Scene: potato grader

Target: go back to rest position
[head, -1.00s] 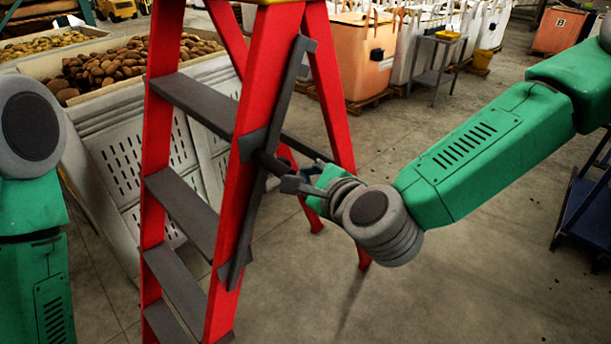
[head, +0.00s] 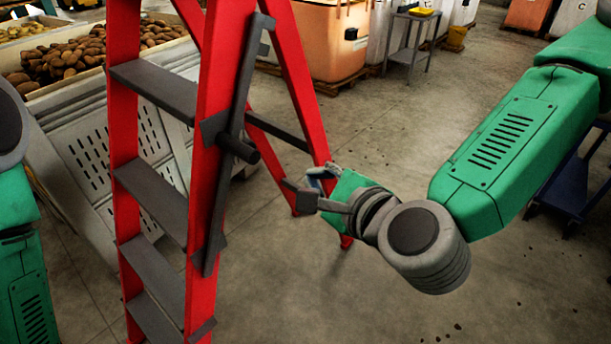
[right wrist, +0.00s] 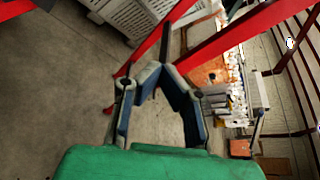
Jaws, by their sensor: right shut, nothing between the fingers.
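My right gripper (head: 308,192) is in the middle of the head view, to the right of a red stepladder (head: 209,190) with grey treads. It is shut and empty, and a gap shows between it and the ladder's dark side bar (head: 228,150). In the right wrist view the gripper's fingers (right wrist: 155,72) meet at their tips, with red ladder legs (right wrist: 225,45) beyond them. My left arm shows only in part at the left edge of the head view, and its gripper is out of view.
White slatted crates (head: 60,135) with potatoes (head: 75,68) stand behind the ladder at left. An orange bin (head: 330,45) and a grey stand (head: 410,45) are at the back. A blue cart (head: 570,185) is at right. Floor between is clear.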

